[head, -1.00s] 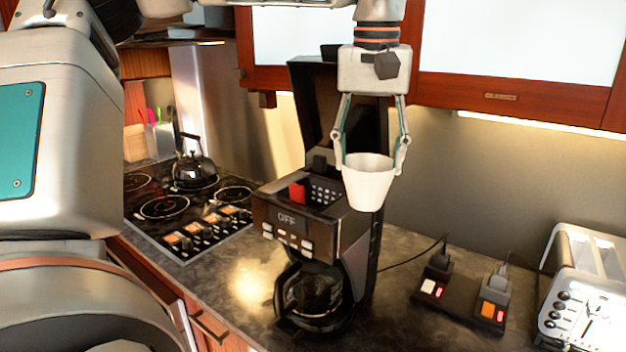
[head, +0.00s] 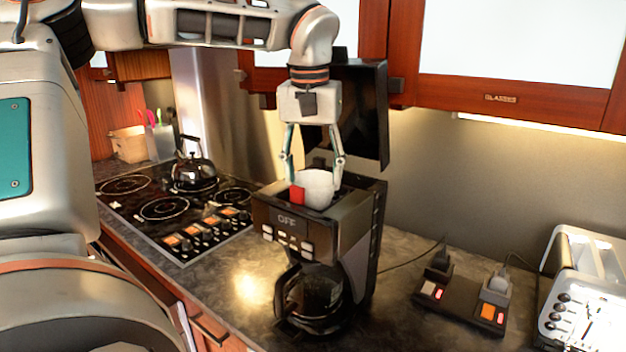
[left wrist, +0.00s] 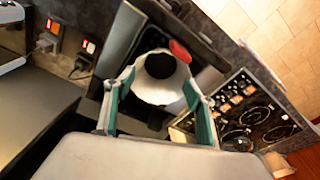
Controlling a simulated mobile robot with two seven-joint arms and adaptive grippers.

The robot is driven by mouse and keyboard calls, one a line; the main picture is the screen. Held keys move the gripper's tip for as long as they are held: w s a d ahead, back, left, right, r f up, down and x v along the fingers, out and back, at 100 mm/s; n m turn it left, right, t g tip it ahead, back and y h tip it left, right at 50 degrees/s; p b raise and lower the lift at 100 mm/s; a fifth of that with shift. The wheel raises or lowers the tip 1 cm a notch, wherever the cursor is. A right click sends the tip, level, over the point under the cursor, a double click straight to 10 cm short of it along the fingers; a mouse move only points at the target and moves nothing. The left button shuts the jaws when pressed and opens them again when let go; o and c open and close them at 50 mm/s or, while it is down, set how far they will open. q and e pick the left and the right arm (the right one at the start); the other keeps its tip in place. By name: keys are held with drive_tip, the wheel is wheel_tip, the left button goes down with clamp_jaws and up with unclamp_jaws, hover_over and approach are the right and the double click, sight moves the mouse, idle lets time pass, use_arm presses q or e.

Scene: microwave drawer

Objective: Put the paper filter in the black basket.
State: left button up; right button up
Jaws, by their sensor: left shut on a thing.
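The white paper filter (head: 318,189) is held low in the open top of the coffee maker (head: 335,228). My left gripper (head: 313,176) is shut on it from above, with a finger on each side. In the left wrist view, the filter (left wrist: 150,88) sits between the fingers, with a dark round area in its middle. A red tab (head: 297,194) stands at the filter's front left. The black basket is mostly hidden by the filter, so I cannot tell whether the filter touches it. My right gripper is not in view.
The coffee maker's black lid (head: 362,112) stands raised behind the gripper. A glass pot (head: 316,296) sits below. A stove with a kettle (head: 193,170) is left; a power strip (head: 462,302) and toaster (head: 585,285) are right. Cabinets (head: 510,105) hang above.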

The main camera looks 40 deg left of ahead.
use_arm(q)
drive_tip(key=shift+f, duration=0.7)
drive_tip(key=shift+f, duration=0.15)
drive_tip(key=o, duration=0.9)
drive_tip(key=r, duration=0.4)
drive_tip(key=s+r, duration=0.1)
drive_tip(key=r, duration=0.7)
drive_tip(key=shift+s+d+r, duration=0.1)
drive_tip(key=shift+s+d, duration=0.05)
drive_tip(key=shift+d, duration=0.25)
